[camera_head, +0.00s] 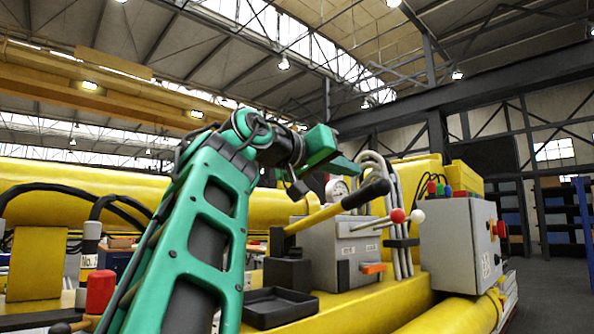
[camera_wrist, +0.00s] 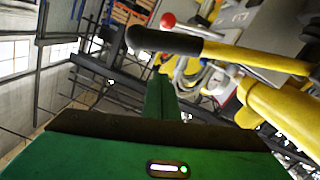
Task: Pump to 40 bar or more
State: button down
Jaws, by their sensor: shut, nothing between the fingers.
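The pump lever is a yellow bar (camera_head: 318,216) with a black grip (camera_head: 367,194), slanting up to the right from a black block (camera_head: 287,272). The grey pump box (camera_head: 335,247) stands behind it. A round white gauge (camera_head: 337,189) is above the box; its reading is too small to make out. My green gripper (camera_head: 345,162) is shut and empty, above the lever and apart from it.
A red-knobbed lever (camera_head: 397,215) and a white-knobbed lever (camera_head: 417,216) stick out right of the grip. Pale hoses (camera_head: 375,170) loop behind it. A grey control box (camera_head: 463,245) stands at right. A black tray (camera_head: 279,307) lies in front.

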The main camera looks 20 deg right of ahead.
jog(key=f, duration=0.2)
jog(key=shift+s+d+f, duration=0.25)
jog(key=shift+s+f, duration=0.1)
jog(key=shift+f, duration=0.15)
